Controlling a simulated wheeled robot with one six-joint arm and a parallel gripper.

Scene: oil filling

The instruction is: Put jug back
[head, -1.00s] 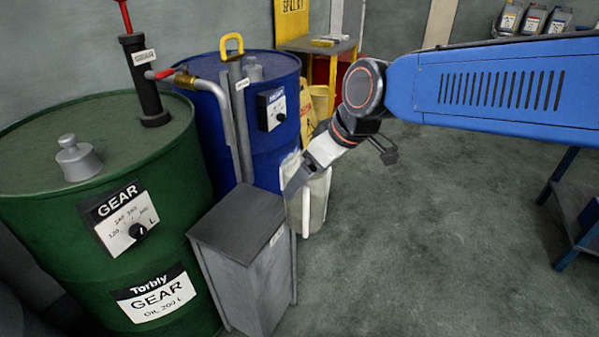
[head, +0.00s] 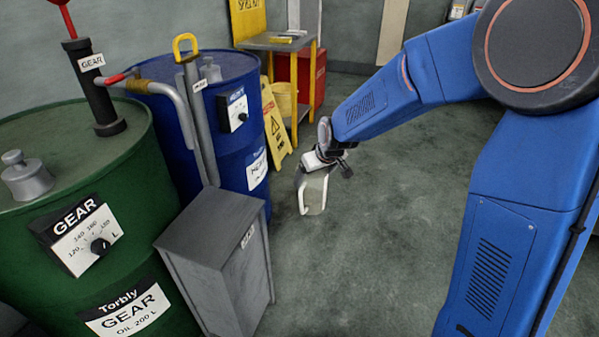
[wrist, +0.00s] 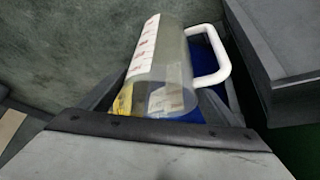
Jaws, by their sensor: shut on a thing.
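The jug (head: 314,192) is a pale, translucent vessel with a white handle, in the head view just right of the blue drum. My gripper (head: 318,161) is at its upper part and shut on it, with the jug hanging below. In the wrist view the jug (wrist: 163,70) lies between the two fingers of my gripper (wrist: 160,100), its white handle to the right and a strip of red-and-white markings along its left side. Whether the jug touches the floor is not clear.
A grey cabinet (head: 215,250) stands in front of the green gear drum (head: 80,190) and the blue drum (head: 243,145). A yellow wet-floor sign (head: 275,125) and a yellow-legged table (head: 275,42) stand behind. The floor to the right of the jug is open.

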